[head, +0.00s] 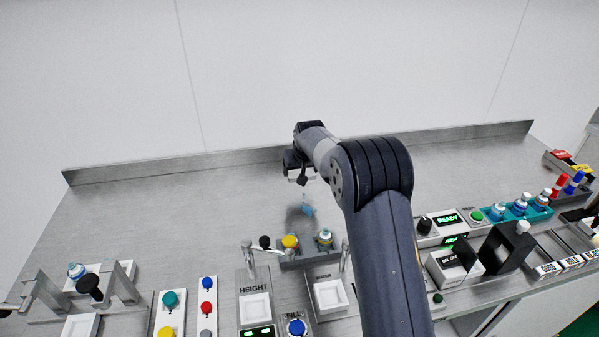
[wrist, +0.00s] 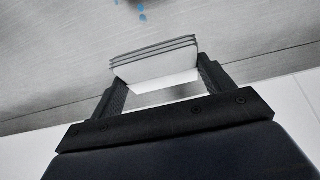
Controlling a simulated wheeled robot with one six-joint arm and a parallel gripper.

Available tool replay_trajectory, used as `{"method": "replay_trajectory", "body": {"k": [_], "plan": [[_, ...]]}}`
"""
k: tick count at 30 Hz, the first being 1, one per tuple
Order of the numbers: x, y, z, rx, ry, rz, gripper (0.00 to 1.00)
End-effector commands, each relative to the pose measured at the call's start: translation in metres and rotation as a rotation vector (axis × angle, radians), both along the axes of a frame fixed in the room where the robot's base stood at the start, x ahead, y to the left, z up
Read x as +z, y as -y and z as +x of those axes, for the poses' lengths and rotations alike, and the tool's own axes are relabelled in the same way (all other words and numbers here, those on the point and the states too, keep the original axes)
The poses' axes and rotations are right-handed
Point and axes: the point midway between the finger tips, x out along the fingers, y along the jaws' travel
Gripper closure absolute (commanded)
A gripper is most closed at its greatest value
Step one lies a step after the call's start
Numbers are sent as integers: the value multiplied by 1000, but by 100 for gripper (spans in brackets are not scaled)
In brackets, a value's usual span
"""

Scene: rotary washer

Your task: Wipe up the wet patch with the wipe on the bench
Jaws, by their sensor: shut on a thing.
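My gripper (wrist: 159,70) is shut on a folded white wipe (wrist: 158,66), which spans between its two dark fingers in the wrist view. In the head view my gripper (head: 300,177) hangs over the middle of the steel bench, toward the back, with a little of the white wipe under it. The wet patch (head: 307,204) is a small blue mark on the bench, just in front of the gripper in the head view. Blue drops of it (wrist: 142,16) show at the top edge of the wrist view, apart from the wipe. The gap between wipe and bench is hard to judge.
A grey holder with vials, one yellow-capped (head: 290,242), stands in front of the patch. Button panels and a HEIGHT station (head: 255,305) line the front edge. A teal vial rack (head: 520,212) stands at the right. The bench's back left is clear up to the rear upstand (head: 180,162).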

Motion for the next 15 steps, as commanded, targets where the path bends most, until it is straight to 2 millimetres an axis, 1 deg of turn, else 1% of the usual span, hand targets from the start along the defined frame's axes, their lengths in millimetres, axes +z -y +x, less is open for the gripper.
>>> {"method": "replay_trajectory", "body": {"k": [8, 15], "plan": [[-12, 0, 0, 0, 0, 0, 42], [-36, 0, 0, 0, -2, 0, 42]]}}
